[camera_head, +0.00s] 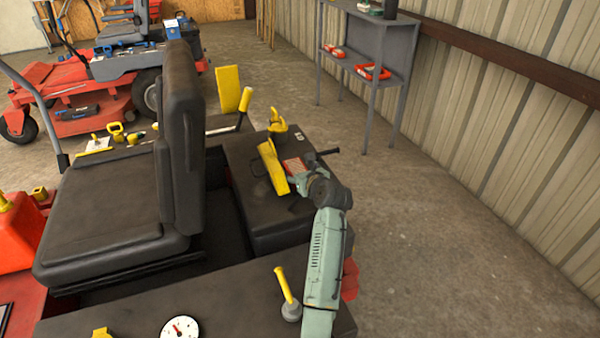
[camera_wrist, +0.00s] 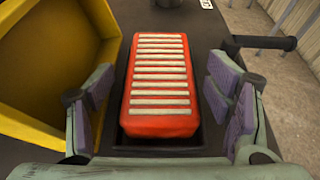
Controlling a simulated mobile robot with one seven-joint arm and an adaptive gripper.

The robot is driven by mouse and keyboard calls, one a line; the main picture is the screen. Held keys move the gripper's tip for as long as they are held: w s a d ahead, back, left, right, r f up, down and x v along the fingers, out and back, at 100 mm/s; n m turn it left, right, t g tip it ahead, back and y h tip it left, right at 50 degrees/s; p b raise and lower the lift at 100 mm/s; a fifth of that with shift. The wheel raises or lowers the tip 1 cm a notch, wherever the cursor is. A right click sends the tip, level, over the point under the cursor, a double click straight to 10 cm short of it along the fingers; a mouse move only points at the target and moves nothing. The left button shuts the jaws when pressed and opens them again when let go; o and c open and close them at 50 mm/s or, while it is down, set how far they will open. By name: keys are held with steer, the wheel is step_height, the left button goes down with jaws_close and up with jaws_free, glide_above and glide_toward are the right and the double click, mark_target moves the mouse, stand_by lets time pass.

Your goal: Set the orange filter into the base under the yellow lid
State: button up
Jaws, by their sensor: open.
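The orange filter (camera_wrist: 160,123) with pale pleats lies lengthwise in the wrist view, and a little of it shows in the head view (camera_head: 293,165). It sits inside the dark rim of the base (camera_wrist: 160,147), with its top standing above that rim. I cannot tell whether its underside is fully down. The yellow lid (camera_wrist: 25,130) stands open to its left, and shows upright in the head view (camera_head: 270,166). My gripper (camera_wrist: 160,88) is open, with one finger on each side of the filter and gaps between.
A black lever (camera_wrist: 262,42) sticks out to the right of the base. A yellow cap (camera_head: 278,124) stands behind the lid. The black seat (camera_head: 178,130) rises to the left. A yellow-handled lever (camera_head: 287,287) stands near my arm. Open floor (camera_head: 440,230) lies to the right.

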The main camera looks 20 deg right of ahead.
steer(key=b+v, duration=0.1)
steer(key=v, duration=1.1)
steer(key=shift+r+b, duration=0.2)
steer(key=shift+b, duration=0.1)
